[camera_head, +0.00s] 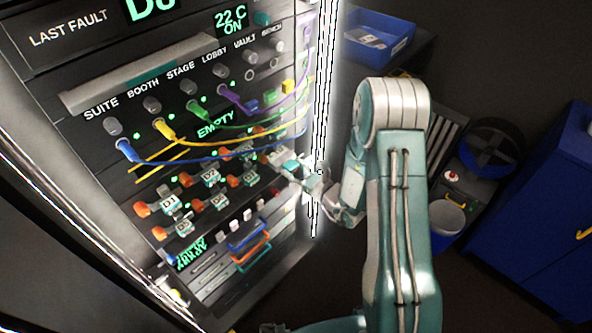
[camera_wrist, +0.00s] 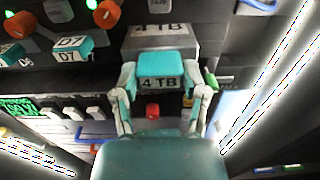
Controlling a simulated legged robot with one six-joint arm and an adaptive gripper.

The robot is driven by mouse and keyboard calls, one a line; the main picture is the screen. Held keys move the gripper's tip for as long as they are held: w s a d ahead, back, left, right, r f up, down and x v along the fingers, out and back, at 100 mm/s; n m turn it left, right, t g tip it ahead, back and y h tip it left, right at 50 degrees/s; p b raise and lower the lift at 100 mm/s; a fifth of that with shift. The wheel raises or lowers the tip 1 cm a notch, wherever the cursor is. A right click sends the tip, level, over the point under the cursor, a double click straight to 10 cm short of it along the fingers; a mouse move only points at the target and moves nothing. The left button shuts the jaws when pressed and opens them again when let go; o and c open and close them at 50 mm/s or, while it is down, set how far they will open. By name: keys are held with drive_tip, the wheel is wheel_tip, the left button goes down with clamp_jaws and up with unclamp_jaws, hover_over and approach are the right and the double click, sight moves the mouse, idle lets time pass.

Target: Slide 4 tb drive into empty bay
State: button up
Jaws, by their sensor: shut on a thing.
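My gripper (camera_wrist: 162,82) is shut on the 4 TB drive (camera_wrist: 178,44), a grey box with "4 TB" on its top and front and a teal handle (camera_wrist: 162,63). The fingers sit on either side of the handle. In the head view my gripper (camera_head: 318,182) is at the right end of the drive rows, by the rack's right edge. The drive's far end meets the dark rack face in the wrist view; I cannot tell whether any of it is inside a bay. The empty bay's opening is not clearly visible.
Labelled drives with teal handles and orange knobs, such as D7 (camera_wrist: 72,48) and D1 (camera_head: 170,205), fill bays to the left. Coloured cables (camera_head: 215,155) hang above them. White switches (camera_head: 235,221) lie below. A blue bin (camera_head: 378,38) and blue cabinet (camera_head: 535,225) stand to the right.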

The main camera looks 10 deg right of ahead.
sight(282, 160)
drive_tip(key=shift+x, duration=2.45)
drive_tip(key=o, duration=1.2)
drive_tip(key=v, duration=1.2)
drive_tip(key=shift+a, duration=0.1)
